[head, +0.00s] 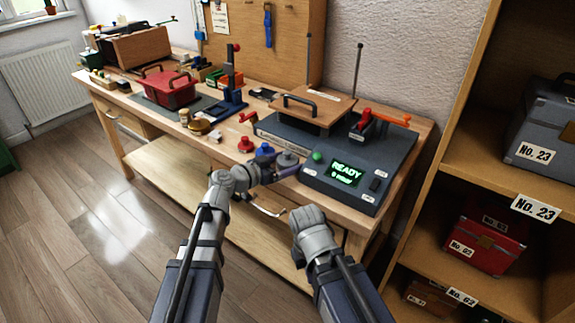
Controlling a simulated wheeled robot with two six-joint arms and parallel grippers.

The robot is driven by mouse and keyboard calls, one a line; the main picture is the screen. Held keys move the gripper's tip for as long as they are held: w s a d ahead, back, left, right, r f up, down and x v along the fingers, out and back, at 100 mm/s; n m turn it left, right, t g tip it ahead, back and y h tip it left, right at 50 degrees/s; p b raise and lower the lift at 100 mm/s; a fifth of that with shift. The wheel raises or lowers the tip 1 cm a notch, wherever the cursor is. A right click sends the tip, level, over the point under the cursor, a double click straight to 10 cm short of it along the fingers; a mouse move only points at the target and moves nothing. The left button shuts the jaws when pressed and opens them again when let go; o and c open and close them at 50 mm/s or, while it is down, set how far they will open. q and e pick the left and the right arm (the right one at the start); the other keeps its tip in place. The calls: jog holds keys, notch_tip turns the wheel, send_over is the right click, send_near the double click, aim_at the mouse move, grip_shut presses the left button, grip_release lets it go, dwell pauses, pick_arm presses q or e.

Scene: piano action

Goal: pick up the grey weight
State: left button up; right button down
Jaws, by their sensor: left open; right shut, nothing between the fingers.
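The grey weight (287,158) is a small knobbed disc at the front edge of the workbench (408,149), left of the dark console. A blue weight (264,150) and a red weight (246,144) stand to its left. My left gripper (284,169) is open and reaches in from the front, with its fingers right at the grey weight. They partly hide its lower part, and I cannot tell whether they touch it. My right gripper (303,214) is shut and empty, lower and in front of the bench, clear of the weights.
The dark console (340,199) has a green "READY" display and a wooden lid with a handle on top. A red toolbox (167,91) and a blue stand (229,103) are further left. Shelves with numbered cases (487,236) stand at the right. Floor on the left is clear.

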aim_at(295, 159)
pick_arm(q)
jog(key=x, duration=0.3)
jog(key=shift+w+f, duration=0.1)
jog(key=shift+w, duration=0.05)
grip_shut()
dwell(0.6)
